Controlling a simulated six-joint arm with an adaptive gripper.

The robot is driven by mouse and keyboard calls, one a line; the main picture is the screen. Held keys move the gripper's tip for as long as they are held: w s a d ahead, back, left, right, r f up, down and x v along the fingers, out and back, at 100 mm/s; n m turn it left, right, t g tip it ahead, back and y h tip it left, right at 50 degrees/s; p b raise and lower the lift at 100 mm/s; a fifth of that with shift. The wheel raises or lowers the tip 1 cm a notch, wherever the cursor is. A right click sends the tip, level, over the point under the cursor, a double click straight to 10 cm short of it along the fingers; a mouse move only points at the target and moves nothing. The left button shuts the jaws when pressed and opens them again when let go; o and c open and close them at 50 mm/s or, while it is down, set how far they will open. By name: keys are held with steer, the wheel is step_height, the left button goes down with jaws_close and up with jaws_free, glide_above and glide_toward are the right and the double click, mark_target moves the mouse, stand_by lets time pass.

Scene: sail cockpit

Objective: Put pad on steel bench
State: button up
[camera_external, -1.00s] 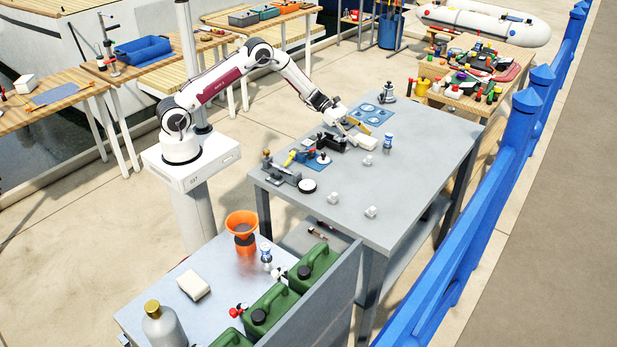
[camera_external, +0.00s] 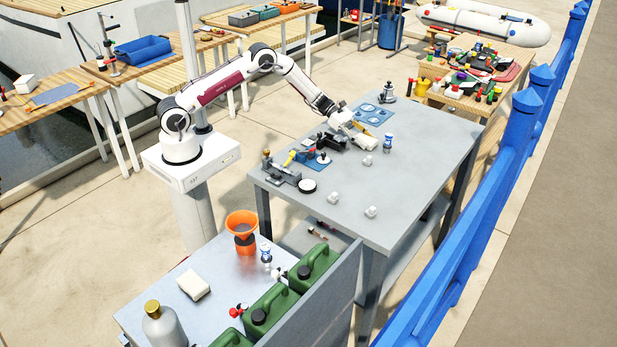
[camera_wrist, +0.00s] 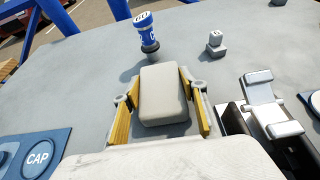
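A cream, block-shaped pad (camera_external: 366,142) lies on the large grey table (camera_external: 420,190). In the wrist view the pad (camera_wrist: 165,95) sits between the two yellow fingers of my gripper (camera_wrist: 158,82). The fingers are spread along its left and right sides, with a narrow gap at the left; contact at the right is unclear. In the external view my gripper (camera_external: 359,131) is low over the table at the pad. A metal-topped bench (camera_external: 222,290), nearer the camera, looks like the steel bench. Another cream block (camera_external: 194,285) lies on it.
A blue-and-white bottle (camera_external: 388,142) stands just beyond the pad. Clamps and small fittings (camera_external: 300,172) crowd the table's left part; small white blocks (camera_external: 370,211) lie in front. The metal bench carries green cans (camera_external: 270,304), an orange funnel (camera_external: 241,226) and a grey bottle (camera_external: 163,325).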

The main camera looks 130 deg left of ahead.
mark_target(365, 139)
steer(key=shift+c, duration=0.7)
steer(key=shift+r, duration=0.1)
steer(key=shift+r, duration=4.95)
steer(key=shift+d, duration=0.1)
steer(key=d+f+m+g+h, duration=0.1)
steer(key=d+m+h, duration=0.1)
steer(key=d, duration=1.1)
steer(key=w+d+f+m+g+h, duration=0.1)
steer(key=d+m+h, duration=0.2)
steer(key=d, duration=1.1)
steer(key=w+d+f+m+g+h, duration=0.1)
steer(key=d+m+h, duration=0.2)
steer(key=d, duration=1.1)
steer(key=shift+w+d+h, duration=0.1)
steer(key=shift+d+h, duration=0.1)
steer(key=shift+h, duration=0.2)
steer(key=s+d+f+m+g+h, duration=0.1)
steer(key=s+d+f, duration=0.1)
steer(key=d, duration=0.4)
steer(key=s+d+f+m+g+h, duration=0.1)
steer(key=s+d+f, duration=0.2)
steer(key=d, duration=0.4)
steer(key=shift+s, duration=0.2)
